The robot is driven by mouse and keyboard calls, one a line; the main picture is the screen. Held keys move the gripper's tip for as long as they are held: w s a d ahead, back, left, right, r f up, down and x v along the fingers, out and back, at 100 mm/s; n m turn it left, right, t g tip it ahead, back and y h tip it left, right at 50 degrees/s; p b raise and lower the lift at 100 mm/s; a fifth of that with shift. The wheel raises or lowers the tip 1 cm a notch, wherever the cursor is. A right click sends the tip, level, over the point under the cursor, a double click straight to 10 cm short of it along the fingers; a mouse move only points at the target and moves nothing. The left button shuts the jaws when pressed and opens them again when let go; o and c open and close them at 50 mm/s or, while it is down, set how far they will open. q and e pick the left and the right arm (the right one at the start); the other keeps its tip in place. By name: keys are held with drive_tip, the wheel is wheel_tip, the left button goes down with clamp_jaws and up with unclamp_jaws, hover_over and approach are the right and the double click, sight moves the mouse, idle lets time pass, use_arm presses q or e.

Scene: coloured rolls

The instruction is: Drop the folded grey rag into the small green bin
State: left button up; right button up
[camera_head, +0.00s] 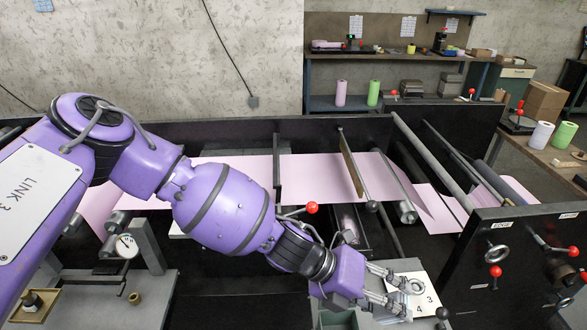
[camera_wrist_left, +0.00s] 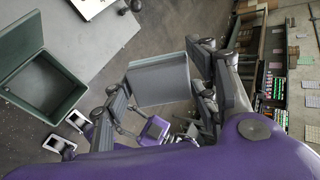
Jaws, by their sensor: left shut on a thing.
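My left gripper (camera_head: 398,292) reaches in over the lower right of the head view. It is shut on the folded grey rag (camera_wrist_left: 160,84), a flat square held between its fingers in the left wrist view. In the head view I cannot make the rag out clearly. The small green bin (camera_wrist_left: 71,93) stands open and looks empty in the left wrist view, to the left of the rag and apart from it. Part of the bin (camera_head: 338,320) shows at the bottom edge of the head view, below the gripper. My right gripper is not in view.
A black machine with a pink web (camera_head: 323,172) runs across behind my arm, with red-knobbed levers and rollers. A white numbered board (camera_head: 426,282) lies beside the gripper. A workbench (camera_head: 390,55) with pink and green rolls stands at the back.

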use_arm(q)
drive_tip(key=w+a+f+n+t, duration=0.6)
drive_tip(key=a+f+n, duration=0.1)
drive_tip(key=a+f, duration=0.15)
drive_tip(key=b, duration=0.1)
hover_over(334, 315)
drive_tip(key=s, duration=0.3)
wheel_tip(334, 315, down, 7)
drive_tip(key=shift+s+a+r+y, duration=0.15)
drive_tip(key=shift+a+y, duration=0.2)
drive_tip(key=shift+y, duration=0.05)
drive_tip(key=o, duration=1.1)
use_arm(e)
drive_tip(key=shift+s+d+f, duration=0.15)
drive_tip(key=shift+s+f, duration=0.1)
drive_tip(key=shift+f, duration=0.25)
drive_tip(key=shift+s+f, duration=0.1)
use_arm(q)
drive_tip(key=v, duration=1.2)
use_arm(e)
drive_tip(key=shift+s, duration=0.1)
